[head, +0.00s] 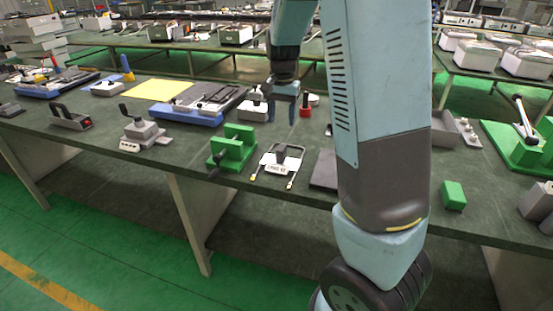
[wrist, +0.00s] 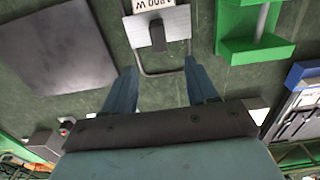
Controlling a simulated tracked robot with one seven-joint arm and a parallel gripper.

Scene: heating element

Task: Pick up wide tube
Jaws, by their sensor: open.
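A bent metal tube (wrist: 148,75) shows in the wrist view as a U-shaped loop under a grey plate (wrist: 160,30) with a dark block and a white "1800 W" label. In the head view, this labelled piece (head: 277,162) lies near the front edge of the table, with two thin rods pointing to the front. I cannot tell for sure that this is the wide tube. My gripper (wrist: 161,85) is open and empty, its fingers apart on either side of the loop's end in the picture. In the head view, my gripper (head: 284,100) hangs above the table, behind the labelled piece.
A green bracket (head: 232,148) stands left of the labelled piece. A dark flat plate (wrist: 62,48) lies on its other side. A red item (head: 305,106) is close to my gripper. A blue-based tray (head: 205,104) and a yellow sheet (head: 154,89) are further left.

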